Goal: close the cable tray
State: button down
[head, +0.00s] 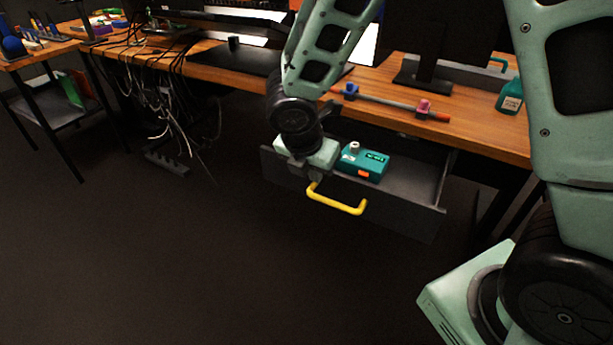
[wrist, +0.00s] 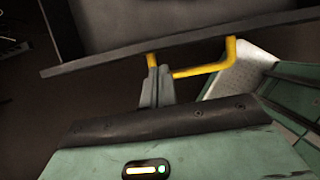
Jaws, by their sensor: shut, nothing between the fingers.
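The cable tray (head: 402,214) is a dark grey drawer under the desk, pulled out so its inside shows. Its front panel carries a yellow bar handle (head: 338,201), which also shows in the wrist view (wrist: 205,71). A teal box (head: 364,163) with a white knob and an orange part sits inside the tray. My gripper (head: 315,181) is at the left end of the handle, by the tray front. In the wrist view its fingers (wrist: 157,76) are together and empty, beside the handle's left post. I cannot tell whether they touch the handle or panel.
Loose cables (head: 165,85) hang to the left above a power strip (head: 167,163). The floor before the tray is clear.

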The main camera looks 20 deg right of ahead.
jog(key=shift+w+d, duration=0.35)
jog(key=shift+d, duration=0.15)
jog(key=w+d+p, duration=0.3)
jog(key=d, duration=0.1)
jog(key=w+d+p, duration=0.2)
jog(key=w+d, duration=0.2)
jog(key=d, duration=0.1)
jog(key=w+d+p, duration=0.3)
jog(key=d, duration=0.2)
jog(key=shift+w+d+r+p, duration=0.15)
jog(key=shift+w+d+p, duration=0.05)
jog(key=shift+p, duration=0.1)
jog(key=shift+w+d, duration=0.5)
jog(key=shift+d, duration=0.05)
jog(key=shift+a+p, duration=0.1)
jog(key=shift+p, duration=0.2)
